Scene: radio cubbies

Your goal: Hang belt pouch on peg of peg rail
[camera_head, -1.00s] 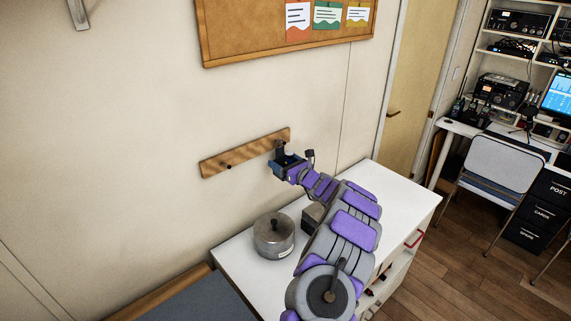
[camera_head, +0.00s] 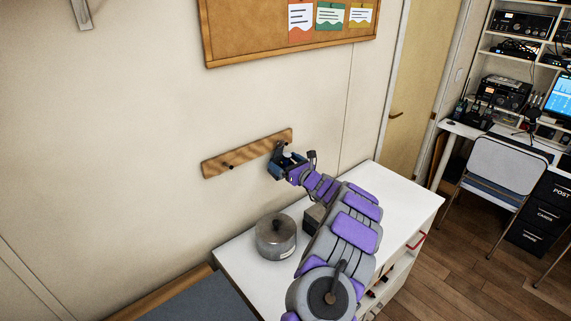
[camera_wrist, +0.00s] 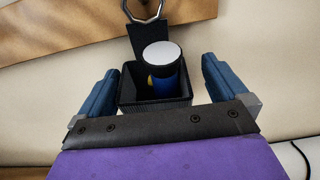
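The belt pouch (camera_wrist: 154,100) is a black open-topped box with a flap and a metal ring (camera_wrist: 143,12) above it. A white-topped blue and yellow cylinder (camera_wrist: 162,62) stands inside. The pouch is against the wooden peg rail (camera_head: 222,162) at its right end. The ring is at the peg there, but its top is cut off and I cannot tell surely whether it is around the peg. My gripper (camera_wrist: 160,75) has its blue fingers on either side of the pouch, with narrow gaps. It also shows in the head view (camera_head: 287,166), partly hiding the pouch.
A metal pot (camera_head: 275,237) and a dark box (camera_head: 314,214) stand on the white cabinet (camera_head: 400,195) below. A cork board (camera_head: 250,40) hangs above. Wall left of the rail is clear.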

